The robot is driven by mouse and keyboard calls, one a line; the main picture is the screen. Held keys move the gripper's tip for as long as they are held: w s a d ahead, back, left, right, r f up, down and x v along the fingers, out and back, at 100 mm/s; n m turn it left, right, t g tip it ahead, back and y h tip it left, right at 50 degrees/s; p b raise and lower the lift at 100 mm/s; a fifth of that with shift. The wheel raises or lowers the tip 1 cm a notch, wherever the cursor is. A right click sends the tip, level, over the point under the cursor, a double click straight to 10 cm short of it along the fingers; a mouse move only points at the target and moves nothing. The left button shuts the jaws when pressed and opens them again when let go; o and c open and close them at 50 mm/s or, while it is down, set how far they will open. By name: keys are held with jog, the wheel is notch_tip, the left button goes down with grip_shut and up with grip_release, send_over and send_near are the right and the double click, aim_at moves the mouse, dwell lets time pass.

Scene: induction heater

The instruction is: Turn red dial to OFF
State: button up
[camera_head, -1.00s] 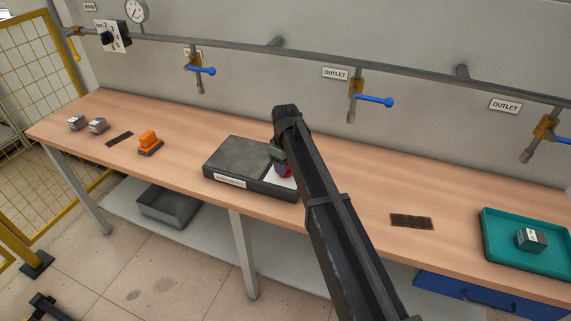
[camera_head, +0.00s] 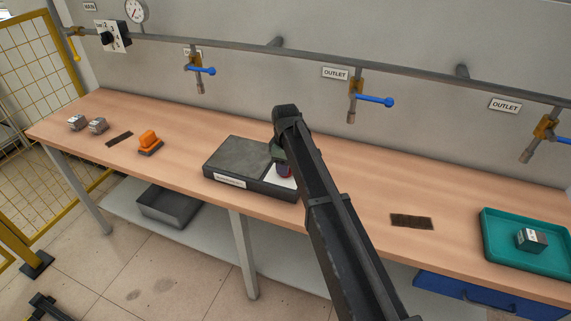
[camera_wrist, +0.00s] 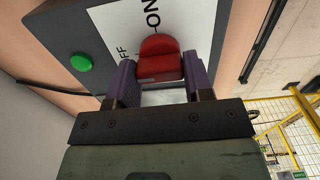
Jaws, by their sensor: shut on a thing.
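The induction heater (camera_head: 235,160) is a dark flat box on the bench with a white control panel at its right end. Its red dial (camera_wrist: 161,60) sits on that panel, with "ON" printed above it and "FF" visible to its left in the wrist view. My gripper (camera_wrist: 158,82) is shut on the red dial, one purple finger on each side of it. In the head view my arm hides most of the gripper and the dial. A green button (camera_wrist: 81,62) is on the panel's left in the wrist view.
An orange object (camera_head: 149,142) and two small grey blocks (camera_head: 87,124) stand to the left on the bench. A dark mat (camera_head: 411,221) and a teal tray (camera_head: 500,262) with a block lie to the right. Pipes and blue-handled valves (camera_head: 375,100) run along the wall behind.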

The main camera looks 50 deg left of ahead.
jog(key=o, duration=0.9)
notch_tip(320, 180, up, 11)
jog(key=p, duration=1)
jog(key=shift+f+p, duration=0.1)
jog(key=shift+p, duration=0.3)
